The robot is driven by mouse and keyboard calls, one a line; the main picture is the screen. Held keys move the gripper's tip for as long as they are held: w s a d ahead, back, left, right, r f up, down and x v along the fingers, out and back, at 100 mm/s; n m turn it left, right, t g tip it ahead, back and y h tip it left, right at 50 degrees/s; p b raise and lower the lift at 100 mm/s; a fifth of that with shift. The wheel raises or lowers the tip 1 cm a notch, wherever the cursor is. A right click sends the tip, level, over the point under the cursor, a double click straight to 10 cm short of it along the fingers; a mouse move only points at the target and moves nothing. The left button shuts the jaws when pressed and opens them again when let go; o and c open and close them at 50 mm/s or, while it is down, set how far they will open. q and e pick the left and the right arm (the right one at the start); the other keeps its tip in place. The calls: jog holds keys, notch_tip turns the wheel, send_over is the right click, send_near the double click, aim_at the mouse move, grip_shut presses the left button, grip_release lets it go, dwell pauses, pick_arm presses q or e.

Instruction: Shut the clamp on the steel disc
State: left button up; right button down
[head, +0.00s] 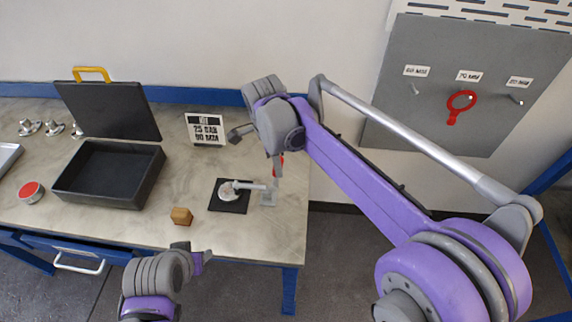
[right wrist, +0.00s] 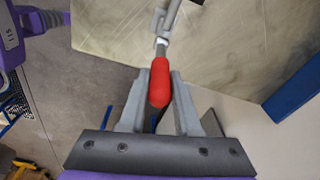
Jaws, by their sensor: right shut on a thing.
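The steel disc (head: 228,192) lies on a black square plate (head: 238,207) near the table's right side. The clamp (head: 268,197) stands at the right of the plate. Its bar reaches left over the disc; I cannot tell whether its tip touches the disc. The clamp's red handle (head: 279,160) is up, partly hidden by my right gripper (head: 277,168). In the right wrist view the red handle (right wrist: 160,84) sits between the fingers of my right gripper (right wrist: 160,78), which is shut on it. My left gripper (head: 204,258) is near the table's front edge, its jaw opening unclear.
A brown block (head: 182,216) sits left of the plate. An open black case (head: 107,202) with a yellow handle, a red-topped tin (head: 31,192) and a label sign (head: 206,129) stand on the table. A grey wall board (head: 450,120) holds a red ring (head: 461,102).

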jog(key=shift+w+a+h, duration=0.2)
jog(key=shift+a+h, duration=0.45)
jog(key=shift+h, duration=0.05)
jog(key=c, duration=0.6)
grip_release()
jog(key=shift+r, duration=0.15)
jog(key=v, duration=1)
jog(key=shift+r+p, duration=0.3)
jog(key=shift+a, duration=0.1)
